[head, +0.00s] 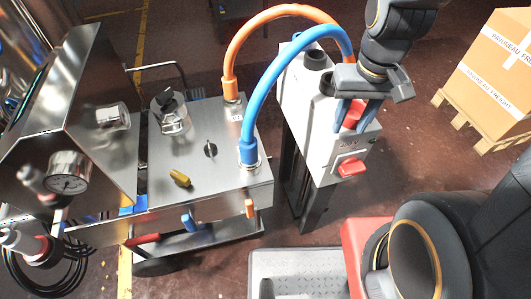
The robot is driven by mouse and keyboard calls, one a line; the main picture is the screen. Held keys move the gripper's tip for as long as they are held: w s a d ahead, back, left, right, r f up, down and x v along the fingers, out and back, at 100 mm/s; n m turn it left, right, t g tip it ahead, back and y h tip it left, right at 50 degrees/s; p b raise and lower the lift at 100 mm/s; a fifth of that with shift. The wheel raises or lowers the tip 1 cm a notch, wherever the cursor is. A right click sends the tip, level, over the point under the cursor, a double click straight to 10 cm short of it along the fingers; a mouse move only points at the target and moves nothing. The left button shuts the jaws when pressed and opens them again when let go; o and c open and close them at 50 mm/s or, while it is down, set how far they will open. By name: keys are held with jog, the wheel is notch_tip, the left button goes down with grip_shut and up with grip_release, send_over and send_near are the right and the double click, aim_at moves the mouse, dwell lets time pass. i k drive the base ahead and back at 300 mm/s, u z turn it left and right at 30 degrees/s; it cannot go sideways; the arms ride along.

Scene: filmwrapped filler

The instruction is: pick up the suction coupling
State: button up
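No part is clearly marked as the suction coupling. A red piece (355,114) sits at the upper front of a white box on a dark post (311,125). A second red piece (351,167) sticks out lower on the same box and is apart from my gripper. An orange hose (279,13) and a blue hose (268,83) arch from the steel cabinet toward the white box. Their far ends are partly hidden.
The steel cabinet (225,171) at left carries knobs, a clear-lidded jar (172,121) and a pressure gauge (70,173). Two dark round sockets top the white box. A carton (494,75) stands on a pallet at right. Open floor lies between.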

aim_at(249, 155)
jog(key=u, duration=0.55)
jog(key=k, duration=1.25)
jog(key=u, duration=0.75)
jog(key=i, duration=1.1)
jog(key=z, duration=0.8)
